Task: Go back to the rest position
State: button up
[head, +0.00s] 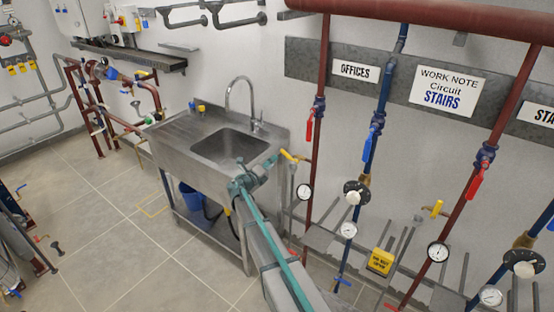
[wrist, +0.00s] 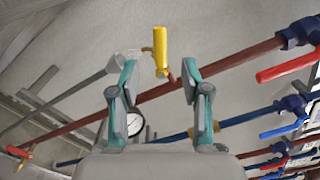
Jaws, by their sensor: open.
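My gripper (head: 258,176) is at the end of my outstretched arm, by the front right corner of the sink in the head view. In the wrist view my gripper (wrist: 159,76) shows its two teal fingers spread apart with nothing between them. A valve with a yellow handle (wrist: 160,48) on a red pipe appears beyond the fingertips, in line with the gap. The yellow handle (head: 289,156) also shows in the head view just right of my gripper. I cannot tell whether a finger touches it.
The steel sink (head: 180,133) stands left of my gripper. Red and blue pipes with a red lever (head: 310,126), a blue lever (head: 372,138) and gauges (head: 348,230) line the wall at right. A blue bucket (head: 194,197) is under the sink.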

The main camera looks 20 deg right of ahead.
jog(key=shift+v, duration=0.9)
jog(key=s+a+f+m+g+y, duration=0.2)
jog(key=s+f+m+g+y, duration=0.1)
jog(key=s+f+m, duration=0.65)
jog(key=s+a+f+m+g+y+b, duration=0.1)
jog(key=s+a+f+m+g+y, duration=0.15)
jog(key=s+f+m, duration=0.65)
jog(key=s+a+f+m+g+y, duration=0.2)
jog(key=s+f+m+g, duration=0.1)
jog(key=s+f+m, duration=0.6)
jog(key=s+a+f+m+g+y+b, duration=0.1)
jog(key=s+a+f+m+g+y, duration=0.1)
jog(key=s, duration=1.2)
jog(key=s+a+f+m+g+y+b, duration=0.1)
jog(key=s+a+f+m+g+y, duration=0.2)
jog(key=s, duration=1.1)
jog(key=s+a+f+m+g+y, duration=0.2)
jog(key=s+a+f, duration=0.5)
jog(key=s, duration=0.7)
jog(key=a+m+y, duration=0.1)
jog(key=a+m, duration=0.1)
jog(key=shift+s+a+f+b, duration=0.3)
jog(key=shift+a+f+b, duration=0.05)
jog(key=shift+a+b, duration=0.05)
